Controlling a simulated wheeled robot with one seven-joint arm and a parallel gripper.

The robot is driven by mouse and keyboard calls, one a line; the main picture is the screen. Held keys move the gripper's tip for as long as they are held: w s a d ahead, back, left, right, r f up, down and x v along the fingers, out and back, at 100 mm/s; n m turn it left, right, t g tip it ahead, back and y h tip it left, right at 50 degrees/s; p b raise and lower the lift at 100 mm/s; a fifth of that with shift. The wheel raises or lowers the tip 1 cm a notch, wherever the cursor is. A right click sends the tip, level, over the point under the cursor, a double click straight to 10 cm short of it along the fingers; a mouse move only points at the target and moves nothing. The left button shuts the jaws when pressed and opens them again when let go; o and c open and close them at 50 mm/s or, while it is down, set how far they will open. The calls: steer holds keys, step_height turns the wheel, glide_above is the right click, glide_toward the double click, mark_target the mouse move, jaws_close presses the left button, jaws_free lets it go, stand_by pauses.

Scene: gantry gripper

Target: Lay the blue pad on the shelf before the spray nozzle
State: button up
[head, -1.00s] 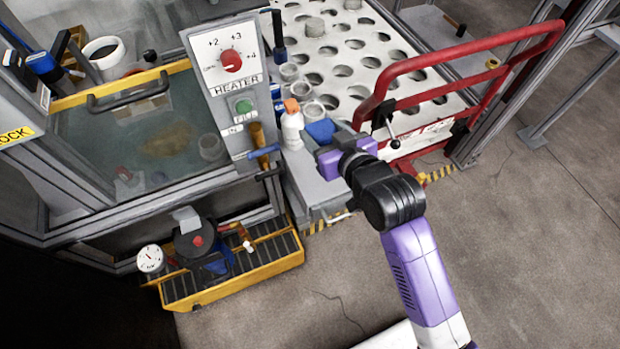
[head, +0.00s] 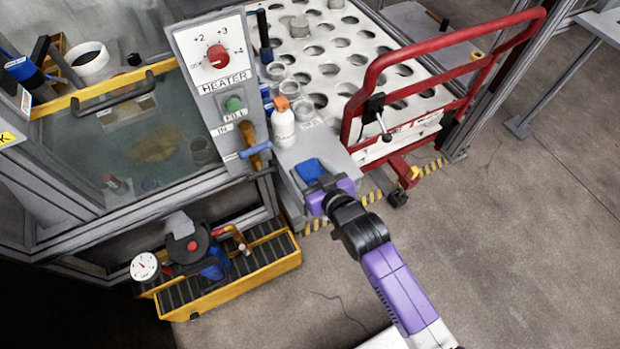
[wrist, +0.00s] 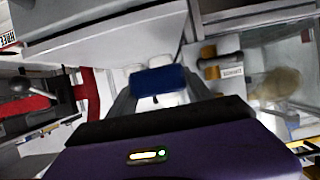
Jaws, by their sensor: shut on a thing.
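My gripper (head: 312,182) is shut on the blue pad (head: 309,170) and holds it at the near end of a grey shelf (head: 298,152). In the wrist view, the pad (wrist: 158,80) sits between the two grey fingers. A white bottle with an orange top (head: 283,120) stands upright on the shelf, beyond the pad and apart from it. I cannot tell whether that top is the spray nozzle. The gripper hides part of the shelf's near end, and I cannot tell whether the pad touches the shelf.
A heater panel (head: 218,62) with a blue-handled lever (head: 255,150) stands left of the shelf. A red rail (head: 362,85) rises to the right, before a white perforated table (head: 335,45). A yellow crate (head: 240,276) is at lower left.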

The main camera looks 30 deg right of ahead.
mark_target(310, 178)
steer(key=shift+f+b, duration=0.3)
steer(key=shift+f, duration=1.65)
steer(key=o, duration=1.3)
steer(key=shift+f, duration=0.1)
steer(key=shift+r, duration=0.25)
steer(key=p+v, duration=0.1)
steer(key=v, duration=1.1)
steer(key=shift+f, duration=0.1)
